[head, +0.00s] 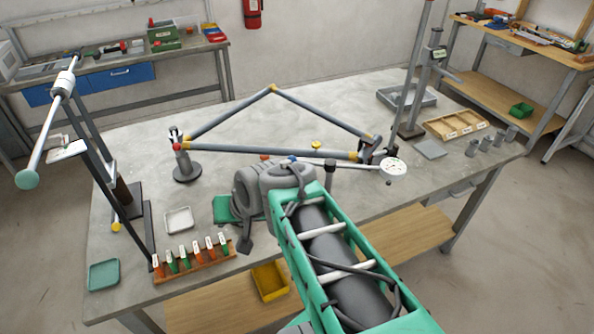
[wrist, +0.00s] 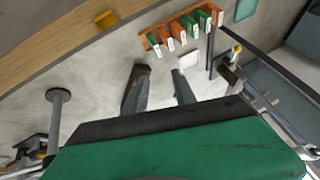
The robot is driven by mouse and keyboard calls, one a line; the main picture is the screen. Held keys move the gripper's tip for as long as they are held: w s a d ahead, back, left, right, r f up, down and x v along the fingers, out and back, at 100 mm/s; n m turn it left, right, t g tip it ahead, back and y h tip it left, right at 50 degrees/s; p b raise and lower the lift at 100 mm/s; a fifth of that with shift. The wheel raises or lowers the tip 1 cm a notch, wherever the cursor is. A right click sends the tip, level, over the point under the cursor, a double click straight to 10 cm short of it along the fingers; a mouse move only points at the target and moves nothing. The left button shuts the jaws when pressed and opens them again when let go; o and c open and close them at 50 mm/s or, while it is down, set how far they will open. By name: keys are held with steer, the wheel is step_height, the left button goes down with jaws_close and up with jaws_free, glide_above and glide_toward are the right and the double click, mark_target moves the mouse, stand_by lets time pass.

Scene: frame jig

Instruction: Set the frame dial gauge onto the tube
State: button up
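The bicycle-style frame, with grey tubes and yellow joints, is held in a jig at the table's middle. Its long lower tube (head: 270,150) runs nearly level. The dial gauge (head: 393,169), with a round white face on a thin rod, is in front of the frame's right end. Its rod runs left past a dark post (head: 330,172) towards blue and red tips; whether it touches the post is unclear. My gripper (head: 243,240) is left of the gauge, pointing down over the front of the table. In the wrist view its two fingers (wrist: 160,88) are apart with nothing between.
A rack of orange and green tags (head: 192,261) and a white tray (head: 179,220) are left of my gripper. A tall stand (head: 120,190) rises at left. A wooden tray (head: 455,124) and grey cylinders (head: 490,142) are at right. The front right tabletop is clear.

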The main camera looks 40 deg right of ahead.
steer(key=w+d+f+m+t+b, duration=0.2)
steer(key=w+d+f+m+t, duration=0.15)
steer(key=d+m, duration=0.4)
steer(key=s+d+r+m+t+h+b, duration=0.1)
steer(key=s+d+r+m+t+h, duration=0.15)
steer(key=d+m, duration=0.45)
steer(key=s+d+r+m+t+h+b, duration=0.1)
steer(key=s+d+r+m+t+h, duration=0.15)
steer(key=d+m+h, duration=0.4)
steer(key=w+d+y, duration=0.1)
steer(key=w, duration=0.1)
steer(key=w+d+f+n, duration=0.1)
steer(key=w, duration=0.1)
steer(key=w+d+f+y+p, duration=0.1)
steer(key=w+d, duration=0.1)
steer(key=w, duration=0.1)
steer(key=shift+n+y, duration=0.3)
jaws_close()
